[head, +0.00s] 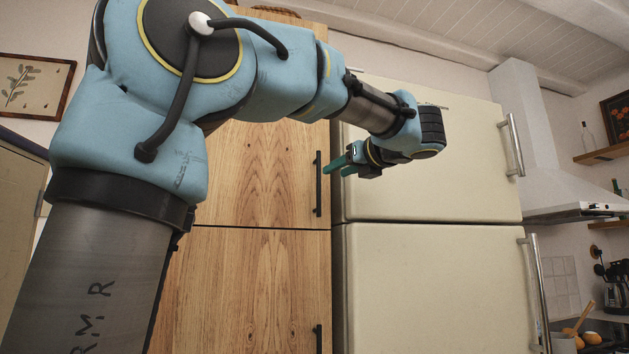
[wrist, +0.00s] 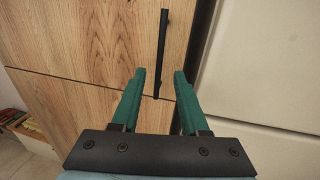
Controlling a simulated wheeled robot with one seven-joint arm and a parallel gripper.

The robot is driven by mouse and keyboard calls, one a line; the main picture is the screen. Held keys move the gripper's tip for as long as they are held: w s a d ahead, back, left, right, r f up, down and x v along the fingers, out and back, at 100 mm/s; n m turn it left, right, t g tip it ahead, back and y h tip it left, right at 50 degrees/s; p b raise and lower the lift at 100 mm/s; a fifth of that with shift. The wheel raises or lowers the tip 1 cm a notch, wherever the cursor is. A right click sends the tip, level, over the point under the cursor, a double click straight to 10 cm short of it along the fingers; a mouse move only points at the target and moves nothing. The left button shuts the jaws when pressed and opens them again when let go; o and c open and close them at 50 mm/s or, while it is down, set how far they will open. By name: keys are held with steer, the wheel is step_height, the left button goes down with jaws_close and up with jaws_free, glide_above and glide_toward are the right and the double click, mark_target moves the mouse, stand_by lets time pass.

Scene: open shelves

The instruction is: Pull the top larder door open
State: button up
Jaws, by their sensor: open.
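The top larder door (head: 265,165) is light wood and looks closed, flush above the lower wooden door. Its black vertical bar handle (head: 318,185) is near the door's right edge. In the wrist view the handle (wrist: 162,45) runs upright, its lower end showing in the gap between my fingertips. My gripper (head: 335,166) has green fingers and is open and empty, just right of the handle in the head view. In the wrist view my gripper (wrist: 160,75) points at the door (wrist: 100,40). I cannot tell how far the fingertips are from the handle.
The lower larder door (head: 250,290) has its own black handle (head: 318,338). A cream fridge (head: 440,185) with metal handles stands close on the right. A range hood (head: 560,195) is beyond it. My arm hides the larder's upper left.

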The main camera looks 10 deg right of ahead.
mark_target(320, 179)
steer(key=p+x, duration=0.3)
steer(key=x, duration=0.5)
steer(key=shift+w+a+r, duration=0.1)
steer(key=shift+w, duration=0.25)
steer(key=shift+w+a+p, duration=0.2)
steer(key=shift+w+p, duration=0.15)
steer(key=shift+w, duration=0.25)
steer(key=shift+c, duration=0.2)
jaws_close()
